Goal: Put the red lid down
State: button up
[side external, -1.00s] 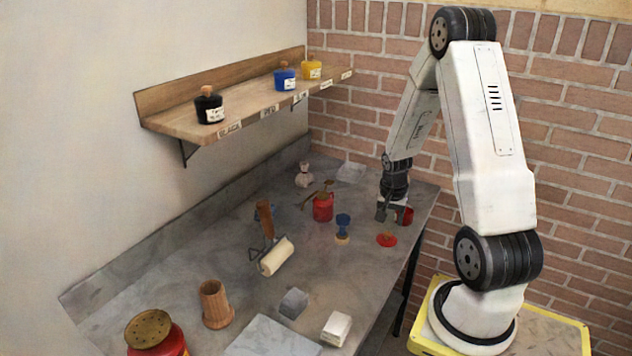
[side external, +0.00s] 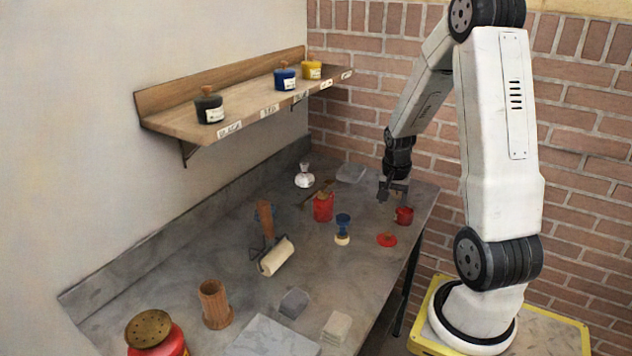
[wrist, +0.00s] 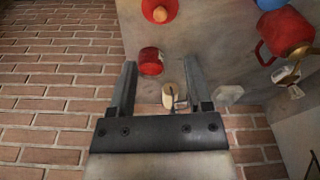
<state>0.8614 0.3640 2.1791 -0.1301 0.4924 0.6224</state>
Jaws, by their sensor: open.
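The red lid (side external: 387,240) lies on the grey worktop near its right edge. In the wrist view the lid (wrist: 160,10) shows at the top, with an orange-brown knob. A small red pot (side external: 404,216) stands on the worktop just behind the lid, apart from it; it also shows in the wrist view (wrist: 151,62). My gripper (side external: 392,191) is above the worktop by the pot, farther back than the lid. Its jaws are open, and in the wrist view the fingers (wrist: 161,68) hold nothing.
A roller (side external: 275,256) lies farther left. The shelf (side external: 240,115) on the wall carries black, blue and yellow jars. Bare worktop lies in front of the lid.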

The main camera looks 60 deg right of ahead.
dwell(0.3)
jog(key=w+a+r+n+t, duration=0.1)
jog(key=w+a+n, duration=0.1)
jog(key=a+n, duration=0.6)
jog(key=w+a+r+n+t+y, duration=0.1)
jog(key=a+n, duration=0.6)
jog(key=a, duration=1.4)
jog(key=shift+w+r+n, duration=0.4)
jog(key=shift+w+r, duration=0.1)
jog(key=shift+w, duration=0.2)
